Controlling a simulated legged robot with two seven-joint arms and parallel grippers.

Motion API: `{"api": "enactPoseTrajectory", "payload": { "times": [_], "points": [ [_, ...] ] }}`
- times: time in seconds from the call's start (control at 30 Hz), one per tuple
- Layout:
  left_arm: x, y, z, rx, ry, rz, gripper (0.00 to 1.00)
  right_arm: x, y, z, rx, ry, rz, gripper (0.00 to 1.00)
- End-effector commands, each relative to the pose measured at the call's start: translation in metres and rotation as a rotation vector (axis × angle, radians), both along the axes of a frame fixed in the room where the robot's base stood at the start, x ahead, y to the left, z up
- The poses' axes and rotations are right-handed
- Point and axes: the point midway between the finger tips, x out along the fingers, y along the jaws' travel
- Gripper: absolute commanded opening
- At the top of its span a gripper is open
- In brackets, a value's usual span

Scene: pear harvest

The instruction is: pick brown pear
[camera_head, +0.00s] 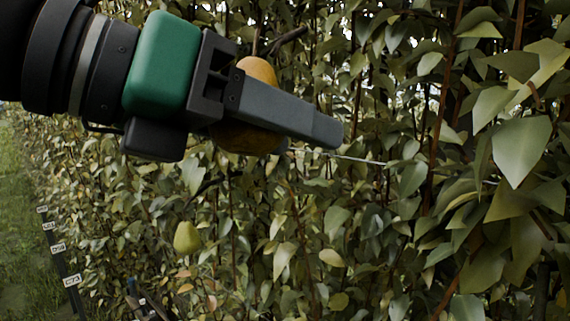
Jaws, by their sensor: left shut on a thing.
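A brown pear (259,70), yellowish brown at its top and darker below, is at the upper middle of the head view. My left gripper (318,128) comes in from the upper left and is shut on this pear. A grey finger crosses in front of the pear and hides its middle. The pear's top shows above the finger and its lower part below it. The other finger is mostly hidden. My right gripper is not in view.
Dense leafy branches (400,180) fill most of the view, with large leaves close at the right. A thin wire runs behind the fingertip. Posts with small labels (72,281) stand at the lower left, beside a strip of open grass (25,220).

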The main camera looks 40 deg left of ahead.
Motion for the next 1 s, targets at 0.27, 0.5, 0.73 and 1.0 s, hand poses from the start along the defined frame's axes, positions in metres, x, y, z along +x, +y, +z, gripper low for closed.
{"api": "enactPoseTrajectory", "payload": {
  "times": [0.27, 0.5, 0.73, 1.0],
  "points": [
    [-0.017, -0.011, -0.007, 0.08, -0.13, -0.001, 0.09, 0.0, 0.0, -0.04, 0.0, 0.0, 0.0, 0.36],
    [-0.032, -0.02, -0.005, 0.152, -0.245, -0.001, 0.09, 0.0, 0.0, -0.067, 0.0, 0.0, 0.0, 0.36],
    [-0.037, -0.023, 0.002, 0.171, -0.277, 0.001, 0.09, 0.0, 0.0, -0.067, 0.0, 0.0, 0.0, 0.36],
    [-0.038, -0.023, 0.002, 0.172, -0.279, 0.001, 0.09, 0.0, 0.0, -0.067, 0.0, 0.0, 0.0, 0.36]
  ]
}}
